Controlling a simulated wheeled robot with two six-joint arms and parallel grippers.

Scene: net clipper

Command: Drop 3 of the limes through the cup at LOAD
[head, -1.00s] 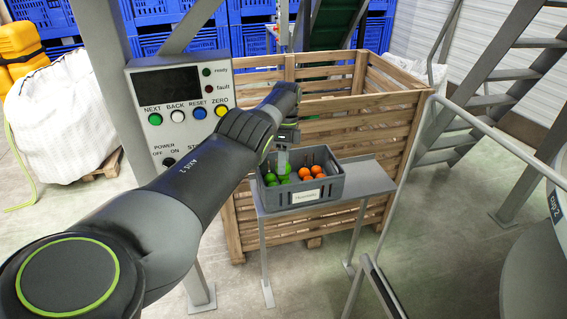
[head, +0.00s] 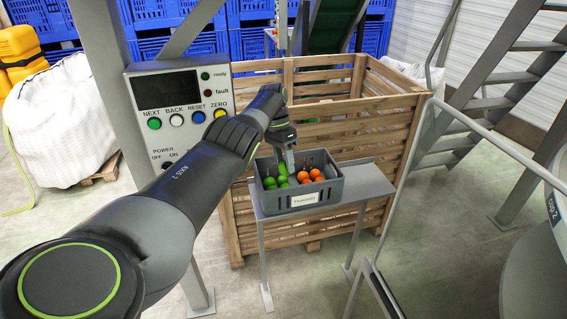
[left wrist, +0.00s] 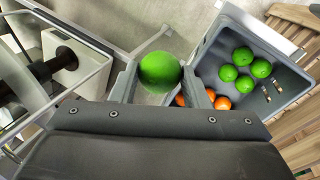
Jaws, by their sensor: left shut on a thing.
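My left gripper (left wrist: 160,88) is shut on a green lime (left wrist: 160,70), which sits between its two fingers in the left wrist view. In the head view the left gripper (head: 288,160) is over the grey crate (head: 318,199), and the held lime cannot be made out clearly there. Several loose limes (head: 270,183) lie in the left part of the crate, beside several oranges. The loose limes (left wrist: 243,56) also show in the left wrist view. My right gripper is not in view. I cannot make out a cup marked LOAD.
The crate stands on a narrow grey bench (head: 370,180) before a slatted wooden bin (head: 340,130). A control box (head: 175,112) with coloured buttons is at left. A grey vessel labelled "cup 2" (head: 552,208) is at the right edge, near a handrail and stairs.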

